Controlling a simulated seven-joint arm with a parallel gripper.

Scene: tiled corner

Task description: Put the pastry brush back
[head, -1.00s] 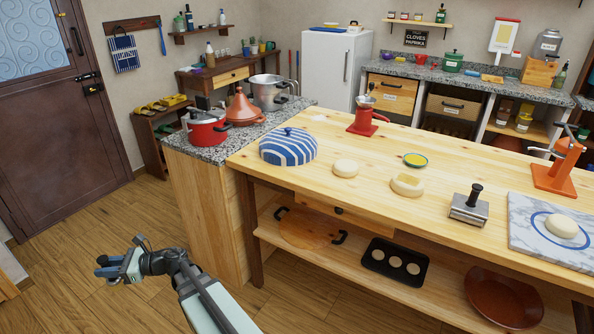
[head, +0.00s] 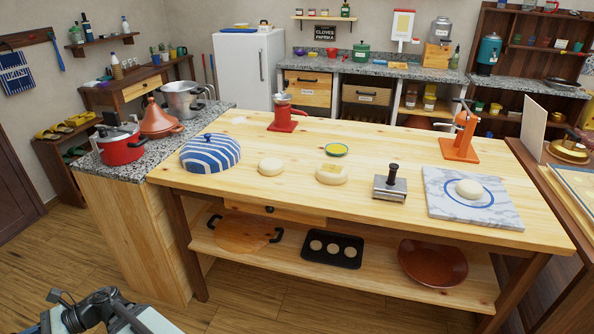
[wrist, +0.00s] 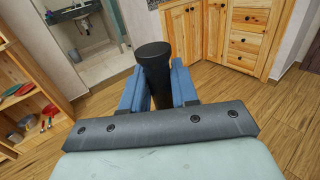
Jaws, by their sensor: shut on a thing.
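My gripper (wrist: 157,80) shows in the wrist view with a blue finger on each side of a black, round-ended cylindrical thing (wrist: 154,60). It is shut on this thing. Only the black part shows, so I cannot tell from its shape whether it is the pastry brush; no bristles are visible. In the head view only part of my arm shows at the bottom left, and the fingers are out of frame.
The worktable holds a striped dome (head: 210,153), dough rounds, a metal press (head: 390,184) and a marble board (head: 440,205). A rail (head: 25,38) with a towel and a blue utensil (head: 56,50) is at the far left. Wooden floor (head: 120,275) is clear left of the table.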

